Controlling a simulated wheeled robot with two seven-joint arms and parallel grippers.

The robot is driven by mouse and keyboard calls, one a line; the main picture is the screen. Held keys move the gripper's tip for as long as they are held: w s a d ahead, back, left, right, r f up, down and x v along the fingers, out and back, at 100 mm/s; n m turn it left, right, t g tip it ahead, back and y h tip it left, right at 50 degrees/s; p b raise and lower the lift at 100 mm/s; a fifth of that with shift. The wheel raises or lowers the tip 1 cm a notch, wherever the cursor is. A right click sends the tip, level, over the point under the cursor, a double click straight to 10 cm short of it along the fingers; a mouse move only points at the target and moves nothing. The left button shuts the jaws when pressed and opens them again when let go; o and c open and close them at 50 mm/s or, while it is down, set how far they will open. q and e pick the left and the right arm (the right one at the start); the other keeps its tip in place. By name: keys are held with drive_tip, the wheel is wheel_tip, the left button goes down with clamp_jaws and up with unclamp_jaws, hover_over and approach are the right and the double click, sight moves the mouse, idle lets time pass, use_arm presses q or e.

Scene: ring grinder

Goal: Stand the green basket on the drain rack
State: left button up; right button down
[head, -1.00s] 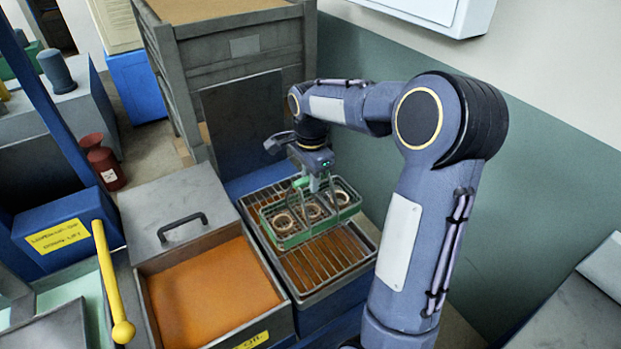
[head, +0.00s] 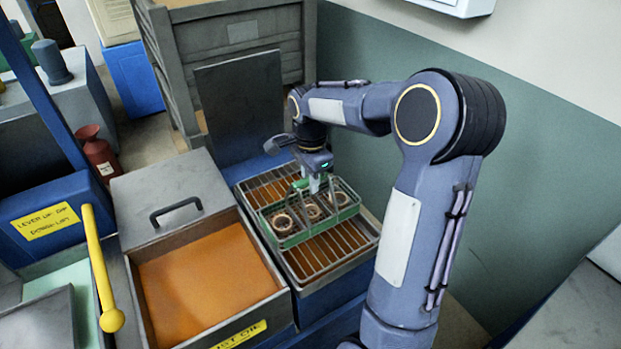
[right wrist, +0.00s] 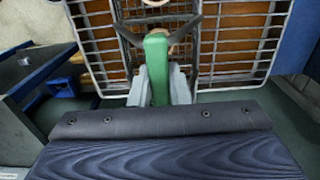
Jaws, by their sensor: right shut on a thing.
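The green basket (head: 285,241) holds several brown rings and is over the drain rack (head: 326,252), upright, near the rack's middle. I cannot tell whether its bottom touches the rack bars. My right gripper (head: 314,183) is above the basket and shut on its green handle. In the right wrist view the green handle (right wrist: 157,68) sits between my fingers, with the rack bars (right wrist: 235,45) behind. My left gripper is not in view.
Left of the rack stands an orange oil tank (head: 205,280) with a grey lid (head: 168,190) and black handle. A yellow lever (head: 100,270) rises farther left. A grey crate (head: 240,45) stands behind, and a green wall (head: 450,70) is at the right.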

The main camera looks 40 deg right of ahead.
drive_tip(key=shift+r, duration=0.1)
drive_tip(key=c, duration=1.3)
unclamp_jaws()
wheel_tip(320, 180, up, 7)
drive_tip(key=shift+r, duration=0.35)
drive_tip(key=shift+s+a, duration=0.1)
